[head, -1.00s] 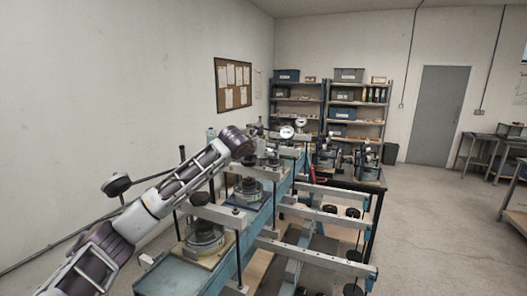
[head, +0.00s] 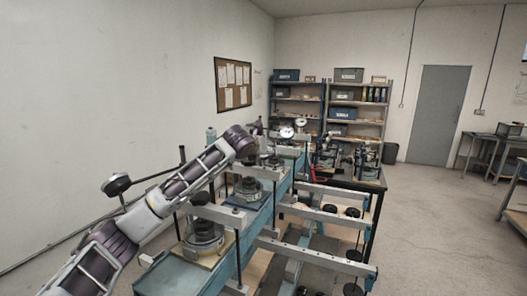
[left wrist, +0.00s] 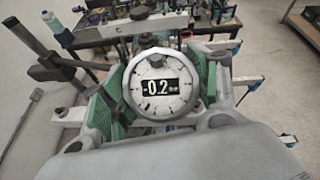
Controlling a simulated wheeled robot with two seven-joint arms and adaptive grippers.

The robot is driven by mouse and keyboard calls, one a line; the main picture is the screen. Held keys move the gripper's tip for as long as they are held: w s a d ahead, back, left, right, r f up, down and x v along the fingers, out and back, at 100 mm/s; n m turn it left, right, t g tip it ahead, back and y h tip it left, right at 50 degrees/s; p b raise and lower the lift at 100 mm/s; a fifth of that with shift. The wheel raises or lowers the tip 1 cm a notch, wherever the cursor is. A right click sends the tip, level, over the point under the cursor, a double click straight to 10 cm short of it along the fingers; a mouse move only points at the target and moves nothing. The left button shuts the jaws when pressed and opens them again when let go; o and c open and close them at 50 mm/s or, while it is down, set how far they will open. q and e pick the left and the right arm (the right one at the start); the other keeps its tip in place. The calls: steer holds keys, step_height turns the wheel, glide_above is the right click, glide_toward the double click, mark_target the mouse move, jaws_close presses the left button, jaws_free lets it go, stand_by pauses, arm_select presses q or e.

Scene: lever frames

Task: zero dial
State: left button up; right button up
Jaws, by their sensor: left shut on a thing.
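The dial (left wrist: 158,108) fills the middle of the left wrist view. It has a round white face, a metal rim and a black window reading about 0.2; a minus sign before it is not clear. My left gripper (left wrist: 161,84) is shut on the dial, with a green-padded finger on each side of its rim. In the head view my left gripper (head: 259,128) is small, at the far end of the blue frames, and the held dial is hard to make out there. My right gripper is in neither view.
Blue lever frames (head: 262,214) with grey beams and black weights (head: 353,212) run along the middle. Shelves (head: 357,110) with boxes stand behind. A dark post with an arm (left wrist: 45,48) stands left of the dial. Open floor (head: 430,230) lies to the right.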

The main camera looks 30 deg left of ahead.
arm_select(q)
steer(key=shift+n+y, duration=0.5)
steer(key=shift+n, duration=0.9)
steer(key=o, duration=1.1)
steer(key=shift+c, duration=0.2)
steer(key=shift+s, duration=0.1)
steer(key=v, duration=1.2)
steer(key=shift+r, duration=0.25)
steer(key=shift+w, duration=0.2)
